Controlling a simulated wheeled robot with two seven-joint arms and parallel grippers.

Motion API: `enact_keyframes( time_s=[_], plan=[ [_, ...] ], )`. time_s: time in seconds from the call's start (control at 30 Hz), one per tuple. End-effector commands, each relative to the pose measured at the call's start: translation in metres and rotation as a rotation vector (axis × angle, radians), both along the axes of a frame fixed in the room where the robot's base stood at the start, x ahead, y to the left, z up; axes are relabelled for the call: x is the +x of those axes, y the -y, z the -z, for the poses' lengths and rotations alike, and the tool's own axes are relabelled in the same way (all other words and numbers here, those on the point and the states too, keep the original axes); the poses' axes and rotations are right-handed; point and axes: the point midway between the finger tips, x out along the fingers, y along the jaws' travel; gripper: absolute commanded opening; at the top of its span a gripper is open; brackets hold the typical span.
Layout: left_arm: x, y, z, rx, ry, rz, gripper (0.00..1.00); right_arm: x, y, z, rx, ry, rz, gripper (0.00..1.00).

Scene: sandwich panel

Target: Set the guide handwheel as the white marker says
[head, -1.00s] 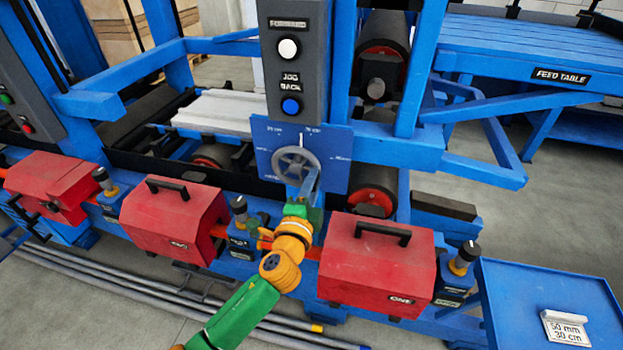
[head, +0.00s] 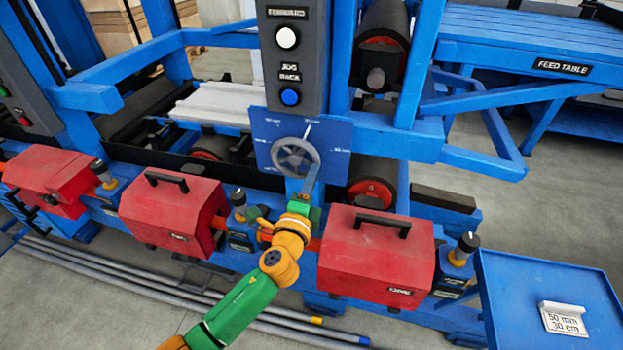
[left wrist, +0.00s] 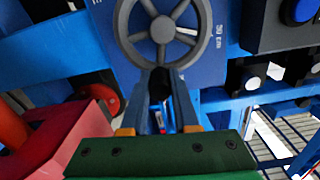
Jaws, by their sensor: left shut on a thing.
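The grey guide handwheel (head: 295,158) is mounted on a blue dial plate (head: 338,135) below the jog button box. A thin white pointer (head: 307,132) above the wheel tilts slightly right, toward the upper-right label; I read that label as 30 cm. The white marker card (head: 564,319) reads "50 mm" and "30 cm". My left gripper (head: 310,184) is shut on the wheel's lower rim. In the left wrist view the wheel (left wrist: 162,30) fills the upper middle, with the fingers (left wrist: 160,80) meeting at its bottom rim. My right gripper is not in view.
Red motor housings (head: 375,258) and (head: 175,215) stand to either side below the wheel, with black-capped knobs (head: 463,250) beside them. A blue tray (head: 520,275) holds the card. The feed table (head: 530,45) is at the back right.

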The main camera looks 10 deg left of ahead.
Motion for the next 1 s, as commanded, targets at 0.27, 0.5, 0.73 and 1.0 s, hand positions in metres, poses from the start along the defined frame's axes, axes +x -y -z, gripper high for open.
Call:
enact_keyframes(
  time_s=[0.27,0.5,0.73,1.0],
  plan=[
    [0.000,0.000,0.001,-0.002,-0.003,0.000,0.58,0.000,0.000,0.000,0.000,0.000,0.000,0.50],
    [-0.001,0.000,0.001,-0.002,-0.001,0.000,0.58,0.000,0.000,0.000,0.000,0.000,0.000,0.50],
    [-0.031,-0.001,0.003,-0.003,-0.003,0.001,0.58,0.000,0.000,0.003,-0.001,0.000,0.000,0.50],
    [-0.069,-0.002,0.002,-0.002,-0.003,0.001,0.58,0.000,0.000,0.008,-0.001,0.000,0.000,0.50]
  ],
)
